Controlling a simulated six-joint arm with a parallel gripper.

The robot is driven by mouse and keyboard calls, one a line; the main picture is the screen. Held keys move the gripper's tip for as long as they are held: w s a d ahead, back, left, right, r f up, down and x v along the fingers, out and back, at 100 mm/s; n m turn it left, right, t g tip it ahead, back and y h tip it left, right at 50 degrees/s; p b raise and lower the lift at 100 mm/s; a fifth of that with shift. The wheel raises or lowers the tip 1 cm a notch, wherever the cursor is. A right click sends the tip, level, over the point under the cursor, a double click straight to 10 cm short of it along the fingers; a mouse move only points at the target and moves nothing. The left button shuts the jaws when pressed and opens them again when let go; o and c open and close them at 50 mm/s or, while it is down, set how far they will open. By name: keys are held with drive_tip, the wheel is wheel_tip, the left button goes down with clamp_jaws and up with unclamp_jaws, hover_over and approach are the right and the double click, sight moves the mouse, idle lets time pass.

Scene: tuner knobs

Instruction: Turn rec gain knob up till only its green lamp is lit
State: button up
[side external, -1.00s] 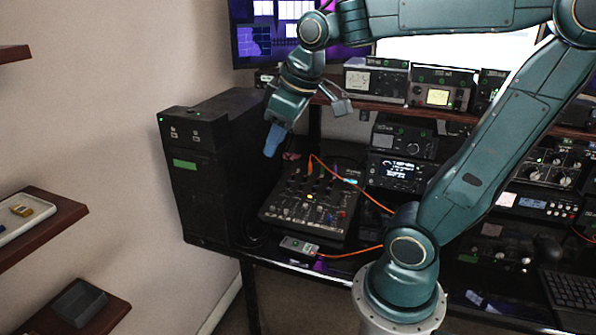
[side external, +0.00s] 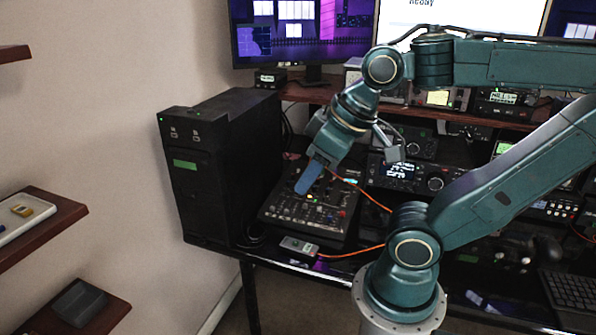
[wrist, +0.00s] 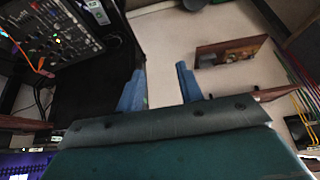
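A black mixer-like panel (side external: 325,217) with small knobs and several tiny coloured lamps lies on the desk, and it also shows at the upper left of the wrist view (wrist: 62,32). I cannot tell which knob is rec gain or read its lamps. My gripper (side external: 304,192) has blue fingers and, in the side view, overlaps the rear left part of the panel; its height above the panel is unclear. In the wrist view its two fingers (wrist: 158,88) stand apart with nothing between them, and the panel lies off to their left.
A black computer tower (side external: 200,190) stands left of the panel. A small grey box (side external: 299,246) sits at the desk's front edge, with an orange cable (side external: 350,252). Radio units (side external: 400,172) stand behind to the right, below a wooden shelf (side external: 310,92). Wall shelves (side external: 55,212) are at far left.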

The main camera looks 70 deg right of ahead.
drive_tip(key=shift+w, duration=0.1)
drive_tip(key=w+d+n+g+h, duration=0.2)
drive_tip(key=w+d+g, duration=0.1)
drive_tip(key=w+d, duration=1.7)
drive_tip(key=s+d+f, duration=0.1)
drive_tip(key=d+f, duration=0.4)
drive_tip(key=d, duration=0.4)
drive_tip(key=s+d+f+n+g, duration=0.1)
drive_tip(key=d+f, duration=0.5)
drive_tip(key=d, duration=0.3)
drive_tip(key=s+d+f+g+y, duration=0.1)
drive_tip(key=d+f, duration=0.4)
drive_tip(key=d, duration=0.4)
drive_tip(key=shift+d+f+n, duration=0.3)
drive_tip(key=shift+f, duration=0.05)
drive_tip(key=shift+s+f, duration=0.1)
drive_tip(key=shift+f, duration=0.05)
drive_tip(key=f, duration=0.9)
drive_tip(key=d+f, duration=0.1)
drive_tip(key=f, duration=0.3)
drive_tip(key=shift+w+d+f, duration=0.1)
drive_tip(key=shift+w+f, duration=0.1)
